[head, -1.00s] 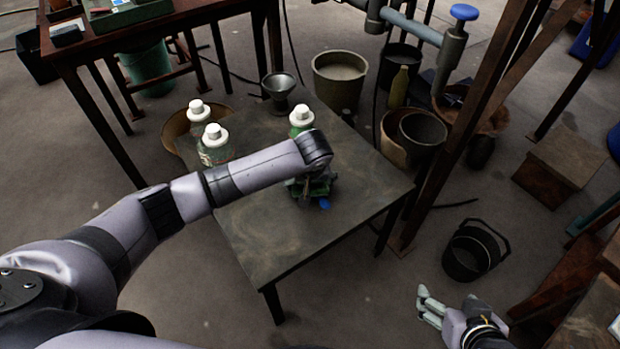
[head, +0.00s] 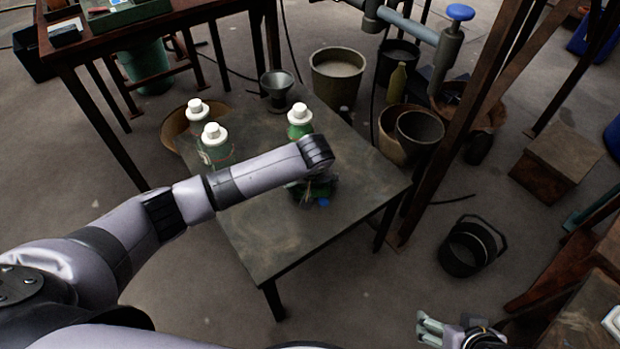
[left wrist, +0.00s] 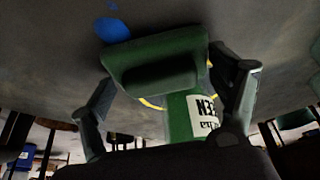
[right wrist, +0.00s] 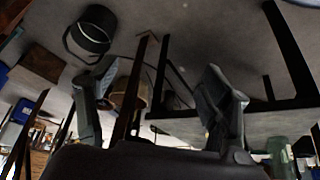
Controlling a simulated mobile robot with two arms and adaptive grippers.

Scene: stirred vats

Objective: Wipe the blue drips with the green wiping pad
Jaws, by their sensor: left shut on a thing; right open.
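My left gripper (left wrist: 168,85) is shut on the green wiping pad (left wrist: 155,62), held low at the small dark table (head: 290,235). In the head view my left wrist hides most of the pad. A blue drip (head: 323,202) shows on the tabletop just in front of the pad. I cannot tell whether the pad touches the table. My right gripper (head: 427,326) is open and empty, off the table at lower right.
A green bottle (head: 299,131) with a white cap stands behind the pad. A black bucket (head: 470,250) stands on the floor at right. The table's front is clear.

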